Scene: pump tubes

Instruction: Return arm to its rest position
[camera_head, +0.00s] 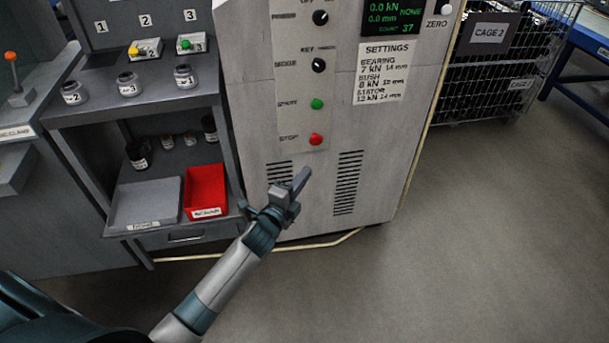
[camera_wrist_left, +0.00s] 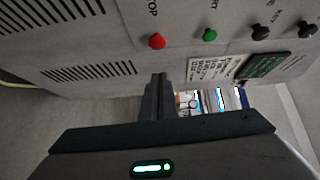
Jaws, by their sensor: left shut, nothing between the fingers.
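My left gripper (camera_head: 300,183) is shut and empty. In the head view it stands in front of the lower part of the grey machine cabinet (camera_head: 258,120), below the red stop button (camera_head: 316,139) and beside a vent grille. In the left wrist view, the shut fingers (camera_wrist_left: 158,95) point toward the cabinet front, with the red button (camera_wrist_left: 157,41) just beyond them and the green button (camera_wrist_left: 210,35) to its right. I cannot tell from these views whether the fingers touch the cabinet. My right gripper is not in view.
A shelf unit at left holds jars (camera_head: 130,84), a red bin (camera_head: 206,190) and a grey tray (camera_head: 146,203). A wire cage (camera_head: 490,82) stands at the back right. The floor (camera_head: 470,230) right of the cabinet is clear.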

